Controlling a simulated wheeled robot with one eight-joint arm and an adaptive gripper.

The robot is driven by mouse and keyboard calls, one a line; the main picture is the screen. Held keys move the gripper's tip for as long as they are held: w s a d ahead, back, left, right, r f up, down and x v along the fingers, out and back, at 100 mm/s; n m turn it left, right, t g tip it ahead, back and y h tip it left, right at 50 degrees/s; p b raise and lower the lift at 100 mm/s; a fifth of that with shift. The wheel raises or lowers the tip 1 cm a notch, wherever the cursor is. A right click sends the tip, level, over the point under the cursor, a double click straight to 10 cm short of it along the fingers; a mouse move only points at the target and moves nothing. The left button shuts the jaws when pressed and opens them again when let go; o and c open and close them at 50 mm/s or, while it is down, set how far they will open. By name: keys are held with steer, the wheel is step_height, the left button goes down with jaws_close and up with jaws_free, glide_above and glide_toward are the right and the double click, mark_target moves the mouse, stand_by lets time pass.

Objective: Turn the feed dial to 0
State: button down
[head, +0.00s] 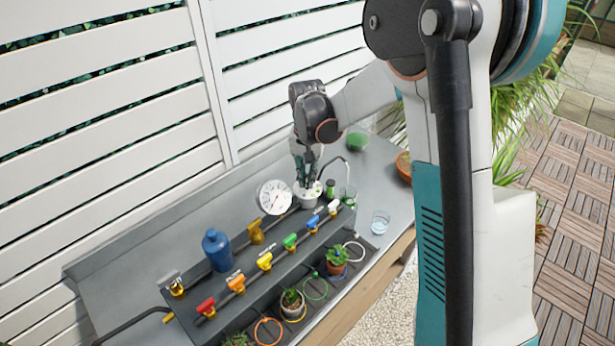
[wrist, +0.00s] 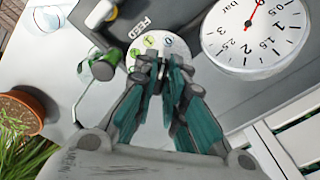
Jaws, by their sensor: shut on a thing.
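The feed dial (head: 309,199) is a pale round disc on the grey panel, to the right of the white pressure gauge in the head view. In the wrist view the dial's face (wrist: 178,45) carries small coloured marks beside the word FEED. My gripper (head: 308,180) points down onto the dial from above. In the wrist view my gripper's fingers (wrist: 163,66) are shut together at the dial's middle, on its knob. The fingers hide the knob and part of the face, so I cannot tell which mark the dial is set to.
The pressure gauge (head: 275,197) is close beside my gripper. A row of coloured valves, including a red one (head: 206,306), runs along the panel, with a blue bottle (head: 216,252) behind. A small glass (head: 380,222) stands to the right. Small potted plants (head: 337,258) line the front.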

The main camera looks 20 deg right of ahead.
mark_target(307, 179)
steer(key=shift+m, duration=0.7)
steer(key=c, duration=1.7)
jaws_free()
steer(key=shift+o, duration=0.2)
step_height(307, 179, up, 12)
